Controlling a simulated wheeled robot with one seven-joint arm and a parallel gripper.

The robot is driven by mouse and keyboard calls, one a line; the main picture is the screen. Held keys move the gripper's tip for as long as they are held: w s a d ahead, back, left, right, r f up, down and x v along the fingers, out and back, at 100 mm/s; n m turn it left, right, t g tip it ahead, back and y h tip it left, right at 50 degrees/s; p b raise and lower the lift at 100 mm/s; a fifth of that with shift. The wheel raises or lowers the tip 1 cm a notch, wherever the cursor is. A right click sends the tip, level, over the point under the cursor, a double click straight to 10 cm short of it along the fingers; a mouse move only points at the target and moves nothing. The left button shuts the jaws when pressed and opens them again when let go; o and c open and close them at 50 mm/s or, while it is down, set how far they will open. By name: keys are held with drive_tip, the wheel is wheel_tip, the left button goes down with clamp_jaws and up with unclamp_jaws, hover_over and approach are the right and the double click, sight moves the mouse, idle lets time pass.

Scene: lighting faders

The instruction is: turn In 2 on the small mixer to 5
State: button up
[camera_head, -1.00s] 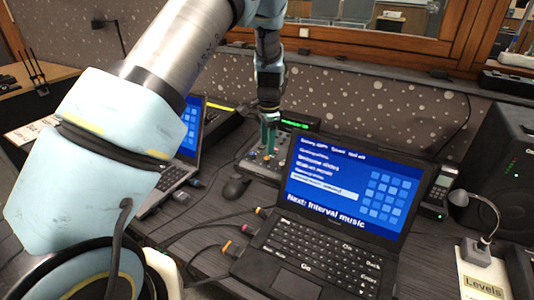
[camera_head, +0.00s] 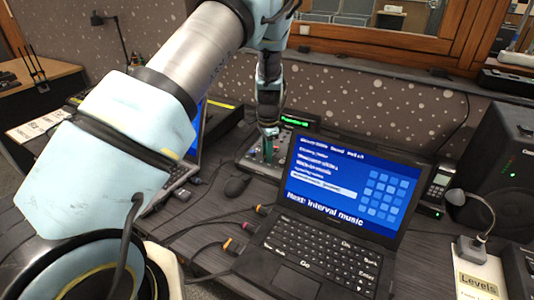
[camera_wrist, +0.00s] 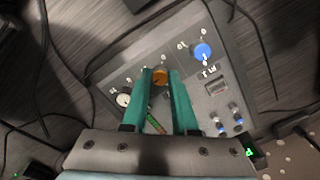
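The small mixer (camera_head: 248,163) is a grey box with a sloped panel, behind the front laptop. Which knob is In 2 I cannot read. My gripper (camera_head: 268,158) points down at the mixer. Part of the panel is hidden by the fingers and palm.
A laptop (camera_head: 325,225) with a blue screen stands right in front of the mixer. Another laptop (camera_head: 150,190) is to the left, partly behind my arm. A mouse (camera_head: 236,186) and cables lie between them. A black speaker (camera_head: 508,140) and a lamp (camera_head: 478,245) are at right.

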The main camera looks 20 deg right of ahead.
clamp_jaws()
drive_tip(key=shift+n, duration=0.3)
drive_tip(key=n+b, duration=0.1)
drive_tip(key=n, duration=0.1)
drive_tip(key=shift+n, duration=0.4)
drive_tip(key=n+b, duration=0.1)
drive_tip(key=n, duration=0.2)
drive_tip(key=shift+w+n+g, duration=0.1)
drive_tip(key=shift+n+g, duration=0.2)
drive_tip(key=shift+n, duration=0.1)
drive_tip(key=n+b, duration=0.1)
drive_tip(key=n, duration=0.8)
drive_tip(key=shift+h, duration=0.4)
drive_tip(key=shift+n, duration=0.3)
drive_tip(key=shift+a, duration=0.1)
